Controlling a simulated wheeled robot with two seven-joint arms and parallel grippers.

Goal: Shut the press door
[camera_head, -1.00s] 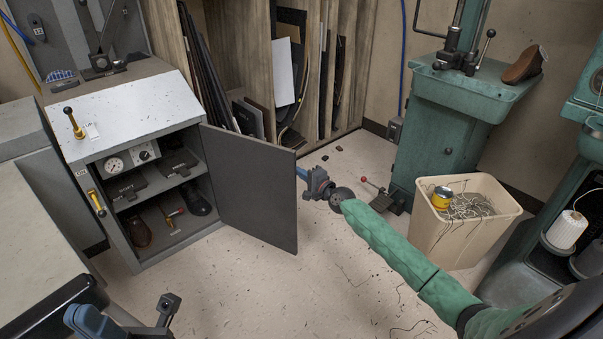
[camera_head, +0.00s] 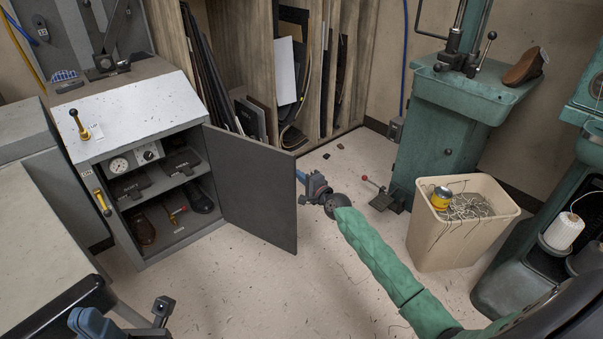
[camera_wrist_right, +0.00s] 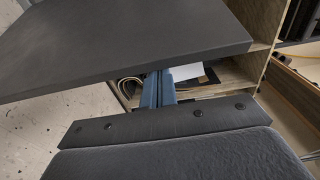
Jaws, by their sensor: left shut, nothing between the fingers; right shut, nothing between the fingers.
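The press door (camera_head: 252,190) is a dark grey panel, swung wide open from the right side of the grey press cabinet (camera_head: 170,250). My right gripper (camera_head: 301,176) is shut and empty at the door's free edge, its tips partly hidden by the door. In the right wrist view the door (camera_wrist_right: 120,40) fills the upper left, and the blue fingers (camera_wrist_right: 158,90) reach past its edge. I cannot tell whether they touch it.
The cabinet holds a gauge (camera_head: 118,165), dark blocks and shoe-like shapes on its shelves. A wooden rack (camera_head: 262,60) stands behind the door. A beige bin (camera_head: 440,238) and green machine (camera_head: 445,135) stand to the right. The floor before the cabinet is clear.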

